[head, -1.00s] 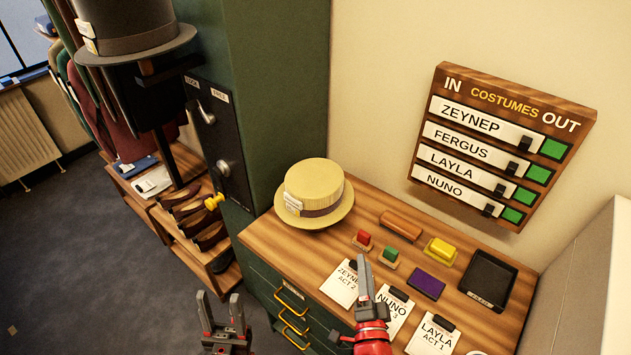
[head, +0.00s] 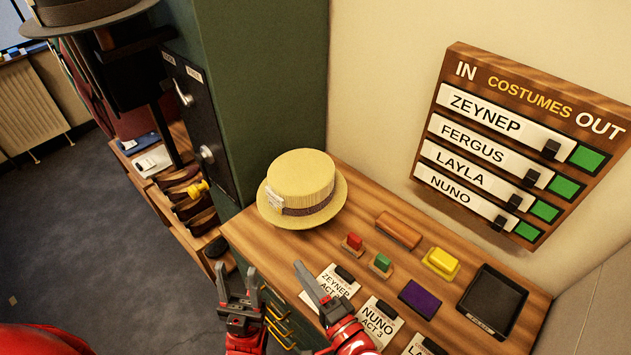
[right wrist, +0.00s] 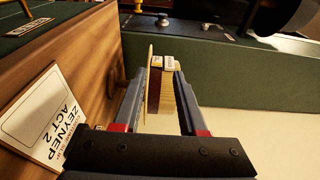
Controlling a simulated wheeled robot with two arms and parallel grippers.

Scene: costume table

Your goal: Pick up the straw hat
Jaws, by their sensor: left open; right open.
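The straw hat (head: 302,180) is yellow with a dark red band and a small white tag. It sits brim down on the wooden table (head: 362,209), at its left end. In the right wrist view the hat (right wrist: 161,85) shows on its side in the picture, ahead of and between the fingers. My right gripper (head: 312,284) is open and empty, in front of the hat and over the cards, apart from the hat. My left gripper (head: 238,285) is open and empty, low in front of the table's drawers.
Cards, including the Zeynep card (head: 333,286) and Nuno card (head: 377,324), lie near the front edge. Stamps, a brown block (head: 398,230), a yellow block (head: 440,263), a purple pad (head: 420,298) and a black tray (head: 494,299) stand right of the hat. A green cabinet (head: 262,90) rises behind left.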

